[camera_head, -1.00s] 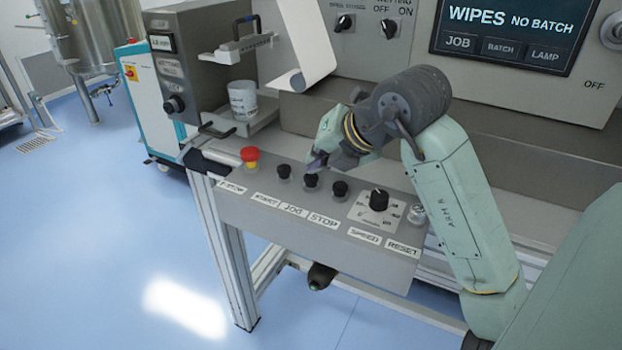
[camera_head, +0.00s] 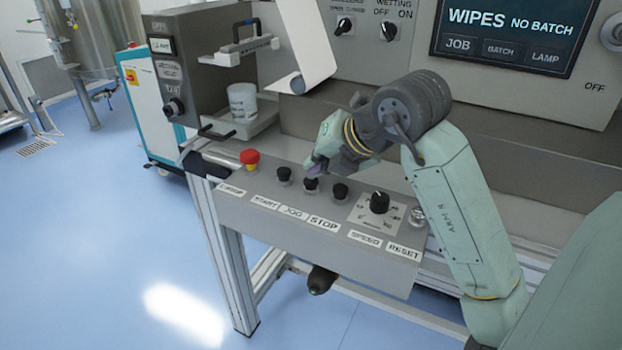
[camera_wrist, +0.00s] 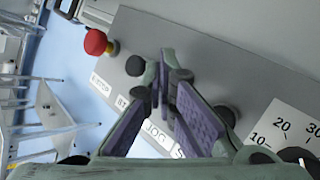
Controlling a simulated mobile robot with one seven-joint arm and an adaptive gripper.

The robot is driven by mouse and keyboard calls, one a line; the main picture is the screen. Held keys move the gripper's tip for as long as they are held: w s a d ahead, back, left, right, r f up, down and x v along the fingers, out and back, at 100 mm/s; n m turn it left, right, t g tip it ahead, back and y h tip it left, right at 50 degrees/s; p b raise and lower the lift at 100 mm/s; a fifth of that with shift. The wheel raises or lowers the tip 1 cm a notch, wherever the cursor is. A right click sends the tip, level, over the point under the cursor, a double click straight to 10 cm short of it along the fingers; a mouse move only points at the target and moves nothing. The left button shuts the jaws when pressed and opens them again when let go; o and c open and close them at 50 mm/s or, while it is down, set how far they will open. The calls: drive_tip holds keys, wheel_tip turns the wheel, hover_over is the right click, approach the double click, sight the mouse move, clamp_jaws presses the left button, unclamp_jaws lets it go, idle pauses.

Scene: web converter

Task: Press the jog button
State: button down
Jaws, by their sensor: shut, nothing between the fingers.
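The jog button (camera_head: 311,185) is a black button on the grey control panel (camera_head: 262,216), above the "JOG" label (camera_head: 293,213). My gripper (camera_head: 316,170) is shut and empty, its fingertips just over the jog button in the head view; I cannot tell whether they touch it. In the wrist view my gripper (camera_wrist: 165,96) shows its purple finger pads, with the tips close together. The fingers hide most or all of the jog button there, and part of the "JOG" label (camera_wrist: 157,133) shows beneath them.
The start button (camera_head: 284,174) is left of jog and the stop button (camera_head: 340,190) right. A red emergency stop (camera_head: 250,157) is at the panel's left end. The speed knob (camera_head: 379,202) is further right. A white cup (camera_head: 243,101) stands on a shelf behind.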

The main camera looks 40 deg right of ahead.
sight(316, 179)
drive_tip(key=shift+f+b, duration=0.3)
drive_tip(key=shift+r, duration=0.15)
idle(0.5)
drive_tip(key=shift+r+p, duration=0.45)
drive_tip(key=shift+r, duration=0.4)
drive_tip(key=shift+r+p, duration=1.3)
drive_tip(key=shift+r, duration=1.25)
drive_tip(key=shift+s+f, duration=0.1)
drive_tip(key=shift+f, duration=0.05)
